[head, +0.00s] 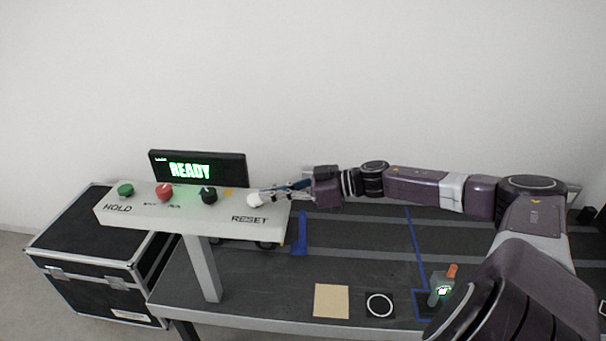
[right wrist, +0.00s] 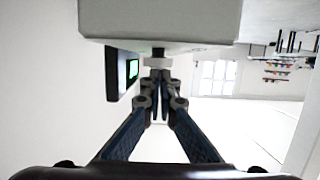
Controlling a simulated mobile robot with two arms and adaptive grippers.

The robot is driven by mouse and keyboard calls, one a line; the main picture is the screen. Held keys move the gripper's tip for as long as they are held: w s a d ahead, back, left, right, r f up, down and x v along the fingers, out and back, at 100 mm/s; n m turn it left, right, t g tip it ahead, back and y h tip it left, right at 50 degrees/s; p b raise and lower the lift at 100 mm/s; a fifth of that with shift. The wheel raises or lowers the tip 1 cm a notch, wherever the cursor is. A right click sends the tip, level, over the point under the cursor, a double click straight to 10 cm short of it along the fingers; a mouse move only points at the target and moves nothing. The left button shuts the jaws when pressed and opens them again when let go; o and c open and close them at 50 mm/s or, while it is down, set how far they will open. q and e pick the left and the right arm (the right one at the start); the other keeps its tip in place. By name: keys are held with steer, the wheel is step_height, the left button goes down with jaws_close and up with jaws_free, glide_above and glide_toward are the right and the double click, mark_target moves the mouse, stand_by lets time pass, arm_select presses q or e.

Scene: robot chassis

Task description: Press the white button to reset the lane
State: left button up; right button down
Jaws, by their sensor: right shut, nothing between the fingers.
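The white button (head: 255,200) sits on the right part of the pale control panel (head: 185,222), above the word RESET. My right gripper (head: 268,195) reaches in from the right, shut and empty, with its fingertips right at the white button. In the right wrist view, the shut fingertips (right wrist: 157,78) point at the pale button cap (right wrist: 157,62), which stands out from the panel (right wrist: 160,20). I cannot tell whether they touch it or how far it is pressed. My left gripper is not in view.
A green button (head: 126,190), a red button (head: 164,191) and a black knob (head: 209,195) share the panel. The screen (head: 197,168) behind reads READY. A bottle with an orange top (head: 442,285) stands on the dark table beside my right arm. A black case (head: 95,262) stands left.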

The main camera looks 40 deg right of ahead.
step_height(320, 180, up, 2)
steer(key=shift+r+p, duration=0.15)
steer(key=shift+p, duration=0.35)
steer(key=shift+s+d+r, duration=0.1)
steer(key=shift+r, duration=0.2)
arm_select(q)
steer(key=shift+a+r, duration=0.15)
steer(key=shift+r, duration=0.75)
arm_select(e)
steer(key=v, duration=0.9)
steer(key=shift+s+d, duration=0.2)
steer(key=shift+s, duration=0.05)
